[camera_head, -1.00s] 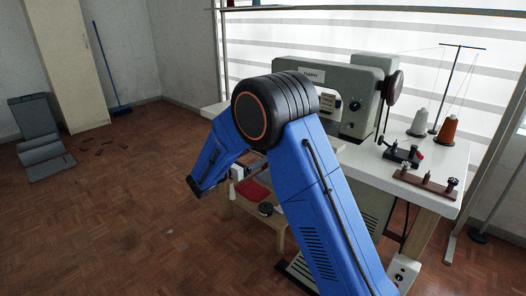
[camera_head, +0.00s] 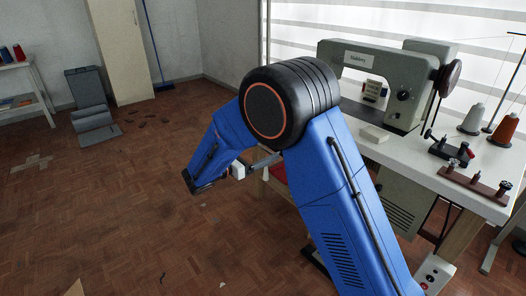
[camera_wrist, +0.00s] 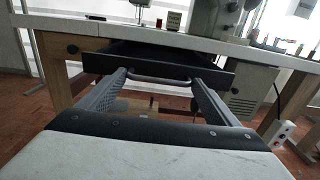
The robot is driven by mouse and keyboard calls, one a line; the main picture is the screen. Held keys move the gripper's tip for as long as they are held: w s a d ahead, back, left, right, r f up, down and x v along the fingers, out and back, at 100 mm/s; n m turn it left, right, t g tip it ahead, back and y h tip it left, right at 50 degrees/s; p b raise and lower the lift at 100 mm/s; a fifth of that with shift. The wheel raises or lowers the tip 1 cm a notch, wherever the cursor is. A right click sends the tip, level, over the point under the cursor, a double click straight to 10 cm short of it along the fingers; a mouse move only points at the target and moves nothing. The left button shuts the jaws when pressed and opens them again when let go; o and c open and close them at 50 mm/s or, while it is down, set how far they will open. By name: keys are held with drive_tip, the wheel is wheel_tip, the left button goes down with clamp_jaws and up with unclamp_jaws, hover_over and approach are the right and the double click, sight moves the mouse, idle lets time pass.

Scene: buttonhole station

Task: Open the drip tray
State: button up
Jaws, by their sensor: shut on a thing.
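In the wrist view, the drip tray (camera_wrist: 205,72) is a wide dark drawer under the front of the white table top. Its front stands out from under the table edge, and part of its dark inside shows behind the front. A thin bar handle (camera_wrist: 160,80) runs across its front. My gripper (camera_wrist: 160,79) is shut on this handle, with one grey finger at each end of the bar. In the head view, my gripper (camera_head: 262,161) shows only in part beside my blue arm, and the arm hides the tray.
A sewing machine (camera_head: 385,75) stands on the white table (camera_head: 480,188), with thread cones (camera_head: 473,120) at the right. A grey bin-like object (camera_head: 92,105), a tall cabinet (camera_head: 122,50) and a shelf (camera_head: 30,90) stand at the back left. The wooden floor at left is mostly clear.

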drive_tip(key=shift+s+d, duration=0.1)
drive_tip(key=shift+d, duration=0.05)
drive_tip(key=o, duration=1.2)
drive_tip(key=shift+o, duration=0.2)
drive_tip(key=v, duration=1.7)
drive_tip(key=shift+s, duration=0.1)
